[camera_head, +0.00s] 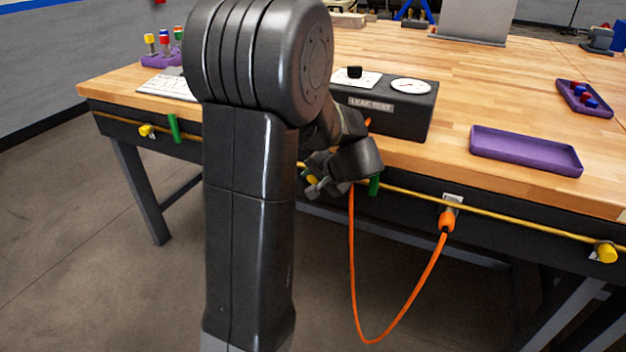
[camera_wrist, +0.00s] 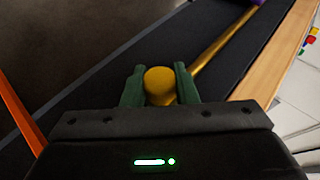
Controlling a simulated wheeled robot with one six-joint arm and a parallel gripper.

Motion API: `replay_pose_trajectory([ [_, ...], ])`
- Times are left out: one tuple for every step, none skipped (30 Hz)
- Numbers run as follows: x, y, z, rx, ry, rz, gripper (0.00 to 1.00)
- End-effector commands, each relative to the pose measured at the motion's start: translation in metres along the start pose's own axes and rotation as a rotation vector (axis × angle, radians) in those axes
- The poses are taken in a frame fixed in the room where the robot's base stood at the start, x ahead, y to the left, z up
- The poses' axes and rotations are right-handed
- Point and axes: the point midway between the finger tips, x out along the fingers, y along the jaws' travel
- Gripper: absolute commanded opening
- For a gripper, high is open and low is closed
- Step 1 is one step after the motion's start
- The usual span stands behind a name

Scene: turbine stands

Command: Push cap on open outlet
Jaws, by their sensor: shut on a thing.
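My gripper (camera_head: 322,182) is at the front edge of the bench, below the leak test box. In the wrist view its two dark green fingers (camera_wrist: 160,88) are shut on a round yellow cap (camera_wrist: 160,82). A bit of yellow, apparently this cap, shows at the gripper in the head view (camera_head: 312,180). A yellow pipe (camera_head: 520,224) runs along the black front rail. The open outlet is not clearly visible, and I cannot tell whether the held cap touches one.
Yellow caps sit on the rail at left (camera_head: 146,130) and right (camera_head: 606,252). An orange connector (camera_head: 447,219) is at a rail outlet, its orange hose (camera_head: 405,310) hanging in a loop. The leak test box (camera_head: 400,112) and a purple tray (camera_head: 525,150) are on the bench (camera_head: 480,85).

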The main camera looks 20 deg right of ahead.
Motion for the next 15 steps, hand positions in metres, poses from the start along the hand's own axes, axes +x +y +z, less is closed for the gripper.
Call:
replay_pose_trajectory([
  [-0.0011,-0.0028,-0.0069,-0.004,0.018,-0.002,0.00],
  [-0.0011,-0.0029,-0.0070,-0.004,0.019,-0.002,0.00],
  [-0.0012,-0.0029,-0.0071,-0.004,0.019,-0.002,0.00],
  [-0.0012,-0.0029,-0.0071,-0.003,0.020,-0.002,0.00],
  [-0.0012,-0.0029,-0.0072,-0.003,0.020,-0.002,0.00],
  [-0.0012,-0.0030,-0.0072,-0.003,0.020,-0.002,0.00],
  [-0.0013,-0.0030,-0.0072,-0.003,0.020,-0.002,0.28],
  [-0.0013,-0.0030,-0.0072,-0.003,0.020,-0.002,0.34],
  [-0.0013,-0.0028,-0.0068,-0.003,0.019,-0.002,0.42],
  [-0.0012,-0.0027,-0.0064,-0.003,0.018,-0.002,0.48],
  [-0.0011,-0.0026,-0.0061,-0.003,0.017,-0.002,0.52],
  [-0.0011,-0.0024,-0.0057,-0.003,0.016,-0.002,0.52],
  [-0.0011,-0.0023,-0.0054,-0.003,0.015,-0.001,0.52],
  [-0.0011,-0.0022,-0.0052,-0.003,0.014,-0.001,0.52],
  [-0.0010,-0.0021,-0.0049,-0.002,0.014,-0.001,0.52],
])
